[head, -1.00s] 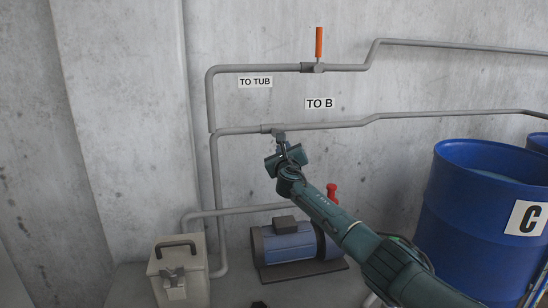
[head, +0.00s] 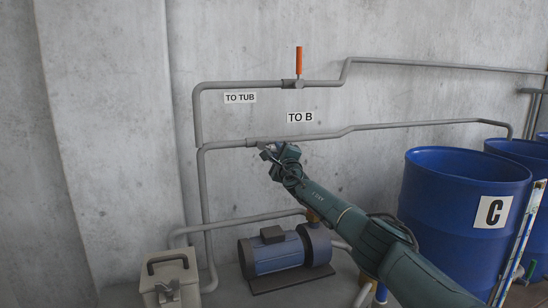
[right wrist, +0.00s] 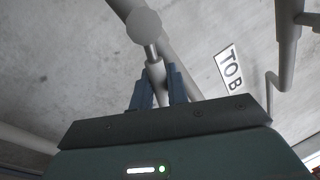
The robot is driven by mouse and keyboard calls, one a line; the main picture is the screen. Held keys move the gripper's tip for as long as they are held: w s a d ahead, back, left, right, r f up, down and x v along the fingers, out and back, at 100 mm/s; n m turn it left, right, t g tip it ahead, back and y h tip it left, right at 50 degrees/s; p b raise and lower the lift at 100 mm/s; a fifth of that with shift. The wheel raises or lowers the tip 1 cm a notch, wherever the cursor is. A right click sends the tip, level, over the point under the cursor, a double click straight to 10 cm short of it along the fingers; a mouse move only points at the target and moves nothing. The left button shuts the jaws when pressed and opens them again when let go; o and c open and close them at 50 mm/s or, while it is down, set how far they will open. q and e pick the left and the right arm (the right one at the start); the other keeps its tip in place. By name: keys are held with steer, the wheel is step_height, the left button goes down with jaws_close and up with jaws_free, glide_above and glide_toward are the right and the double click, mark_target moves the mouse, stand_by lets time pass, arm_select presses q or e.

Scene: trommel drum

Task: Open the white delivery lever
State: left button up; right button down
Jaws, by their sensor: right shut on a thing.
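The white delivery lever (right wrist: 156,78) shows in the right wrist view as a pale bar between my two blue fingers. It runs up to a valve stem with a round grey end (right wrist: 143,25) at the pipe. My right gripper (head: 267,153) is shut on the lever. In the head view it is at the lower wall pipe (head: 372,126), under the "TO B" sign (head: 300,117). There the gripper hides most of the lever, so its exact angle is hard to tell. My left gripper is not in view.
An upright orange lever (head: 298,60) stands on the upper pipe (head: 245,84), near the "TO TUB" sign (head: 240,98). A blue pump (head: 275,255) and a beige box (head: 168,285) are below. Blue drum C (head: 445,205) stands to the right.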

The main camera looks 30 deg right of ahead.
steer(key=n, duration=0.1)
steer(key=r+n+y, duration=0.1)
steer(key=n, duration=0.1)
steer(key=r+n, duration=0.1)
steer(key=n, duration=0.1)
steer(key=shift+d+r+t, duration=0.15)
steer(key=shift+d+t, duration=0.1)
steer(key=shift+t, duration=0.05)
steer(key=shift+r+n+y, duration=0.1)
steer(key=shift+n+y, duration=0.3)
steer(key=c, duration=1.4)
jaws_free()
steer(key=shift+c, duration=0.2)
